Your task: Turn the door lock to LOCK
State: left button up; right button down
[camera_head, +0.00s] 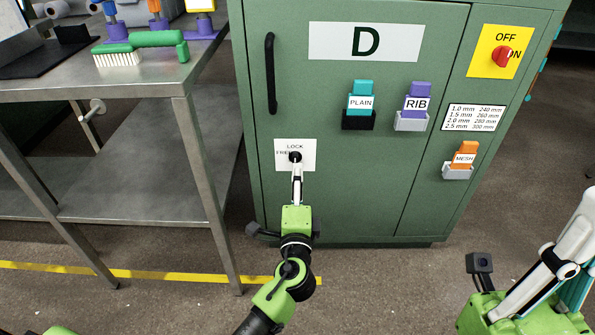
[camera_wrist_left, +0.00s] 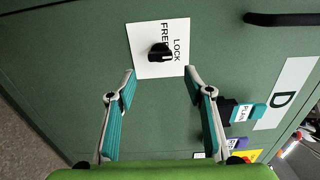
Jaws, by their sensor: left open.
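The door lock is a black knob (camera_wrist_left: 160,52) on a white plate (camera_wrist_left: 145,30) printed LOCK and FREE. In the head view the plate (camera_head: 308,160) is low on the green door, with LOCK at the top and FREE at the left. I cannot tell which word the knob points at. My left gripper (camera_wrist_left: 160,73) is open, its two teal-padded fingers spread on either side just short of the knob, nothing between them. In the head view my left gripper (camera_head: 297,168) covers part of the knob. My right gripper (camera_head: 545,270) is partly seen at the lower right, away from the cabinet.
The cabinet door has a black handle (camera_head: 270,75) and PLAIN (camera_head: 361,103) and RIB (camera_head: 416,104) holders. A metal table (camera_head: 150,85) with a green brush (camera_head: 140,44) stands left.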

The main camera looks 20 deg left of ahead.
pick_arm(q)
jog(key=v, duration=0.5)
jog(key=shift+s+d, duration=0.1)
jog(key=shift+s, duration=0.2)
